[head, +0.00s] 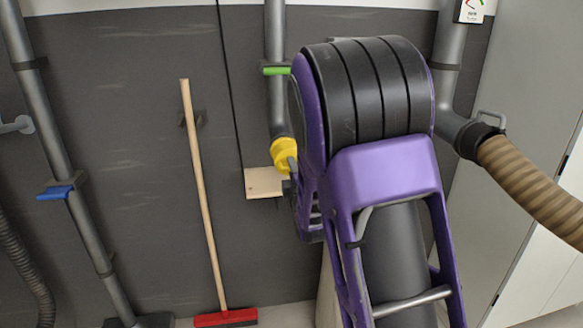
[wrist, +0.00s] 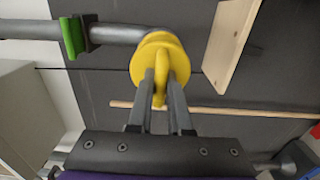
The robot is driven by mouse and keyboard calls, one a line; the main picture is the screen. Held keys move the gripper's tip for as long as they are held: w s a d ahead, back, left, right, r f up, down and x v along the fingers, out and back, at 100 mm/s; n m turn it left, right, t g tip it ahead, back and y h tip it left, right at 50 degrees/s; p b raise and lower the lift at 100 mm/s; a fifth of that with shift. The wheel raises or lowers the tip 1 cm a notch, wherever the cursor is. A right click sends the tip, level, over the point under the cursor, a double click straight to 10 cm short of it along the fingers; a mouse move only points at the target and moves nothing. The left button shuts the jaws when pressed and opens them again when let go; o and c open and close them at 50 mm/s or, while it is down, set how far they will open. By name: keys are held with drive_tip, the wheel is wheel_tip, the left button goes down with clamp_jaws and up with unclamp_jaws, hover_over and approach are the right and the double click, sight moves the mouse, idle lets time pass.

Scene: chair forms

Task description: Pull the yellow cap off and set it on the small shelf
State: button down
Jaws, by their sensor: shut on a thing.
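The yellow cap (head: 284,155) sits at the lower end of a grey vertical pipe (head: 275,105), touching it as far as I can tell. In the wrist view, the cap (wrist: 157,58) is round with a raised grip tab. My gripper (wrist: 162,98) has its two fingers closed on this tab from either side. In the head view, my arm hides most of the gripper. The small wooden shelf (head: 264,183) is on the wall just below and left of the cap, with nothing on it visible. It also shows in the wrist view (wrist: 230,45), apart from the gripper.
A green valve handle (head: 277,71) is on the pipe above the cap. A broom (head: 204,200) with a red head leans on the wall at left. A pipe with a blue handle (head: 56,192) stands farther left. A ribbed brown hose (head: 530,190) hangs at right.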

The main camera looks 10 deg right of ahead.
drive_tip(key=s+b, duration=0.1)
drive_tip(key=s, duration=0.6)
idle(1.1)
drive_tip(key=shift+s+b, duration=0.15)
drive_tip(key=shift+b, duration=0.15)
drive_tip(key=shift+s+b, duration=0.4)
drive_tip(key=shift+s, duration=1.95)
